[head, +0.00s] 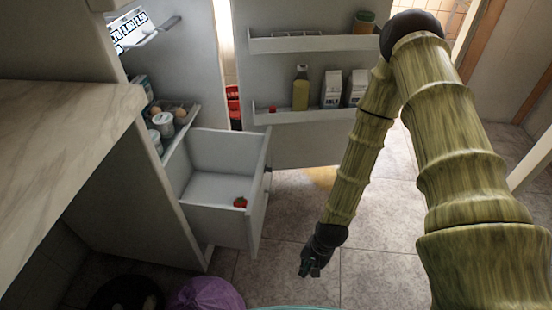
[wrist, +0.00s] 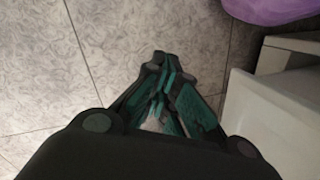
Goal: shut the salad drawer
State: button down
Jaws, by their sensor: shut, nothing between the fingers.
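The salad drawer (head: 221,191) is a white bin pulled out from the bottom of the open fridge in the head view. A small red item (head: 240,202) lies inside it, near its front. My gripper (head: 309,268) is shut and empty, low over the floor to the right of the drawer and apart from it. In the wrist view my gripper (wrist: 160,95) points over floor tiles. A white panel edge (wrist: 265,115) shows at the right there; I cannot tell whether it is the drawer.
The open fridge door (head: 295,85) with bottle and cartons stands behind the drawer. A counter (head: 60,130) is at left. A purple bag (head: 207,294) lies on the floor in front, beside a dark round bin (head: 125,294). The tiled floor right of the drawer is clear.

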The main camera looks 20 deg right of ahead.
jog(key=w+d+r+m+t+y+p, duration=0.3)
jog(key=w+r+m, duration=0.4)
jog(key=w+r, duration=0.55)
jog(key=w+d+r+m+y+p, duration=0.3)
jog(key=w+d+r+m, duration=0.3)
jog(key=w+r, duration=0.7)
jog(key=b, duration=0.5)
send_near(266, 168)
jog(key=shift+m, duration=0.3)
jog(key=shift+x, duration=2.8)
jog(key=shift+s, duration=0.1)
